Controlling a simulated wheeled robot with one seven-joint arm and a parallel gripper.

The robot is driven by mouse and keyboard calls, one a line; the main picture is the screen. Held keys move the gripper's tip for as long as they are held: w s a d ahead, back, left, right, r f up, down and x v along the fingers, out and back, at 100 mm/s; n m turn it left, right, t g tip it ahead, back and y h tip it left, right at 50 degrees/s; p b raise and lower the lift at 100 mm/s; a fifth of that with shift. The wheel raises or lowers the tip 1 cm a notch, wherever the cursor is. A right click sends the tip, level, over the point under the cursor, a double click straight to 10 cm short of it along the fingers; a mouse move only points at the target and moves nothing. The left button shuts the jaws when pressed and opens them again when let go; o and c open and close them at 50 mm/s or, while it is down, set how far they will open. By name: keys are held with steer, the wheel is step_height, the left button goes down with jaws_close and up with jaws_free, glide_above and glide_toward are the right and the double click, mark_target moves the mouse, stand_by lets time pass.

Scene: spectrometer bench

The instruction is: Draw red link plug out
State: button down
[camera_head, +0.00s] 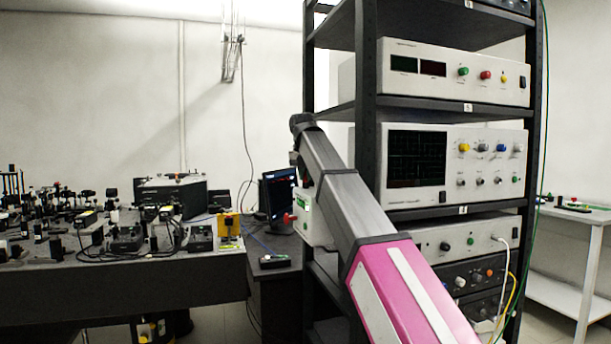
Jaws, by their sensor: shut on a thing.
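A small red piece (288,218) shows at the left side of a white box with a green panel (314,217), beside the rack. It may be the red link plug, but it is too small to be sure. My arm reaches from the lower right up to the left across the rack's front left post, and its far joint is above the white box. My gripper cannot be made out; the end of the arm is hidden behind my own link. Whether anything touches the red piece cannot be seen.
The dark rack (367,100) holds several white instruments, including one with a dark screen (417,158). A monitor (277,193) stands left of the white box. An optical table (120,285) crowded with parts fills the left. A white side table (560,290) stands at right.

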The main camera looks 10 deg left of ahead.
steer(key=shift+r, duration=0.15)
steer(key=shift+r, duration=1.4)
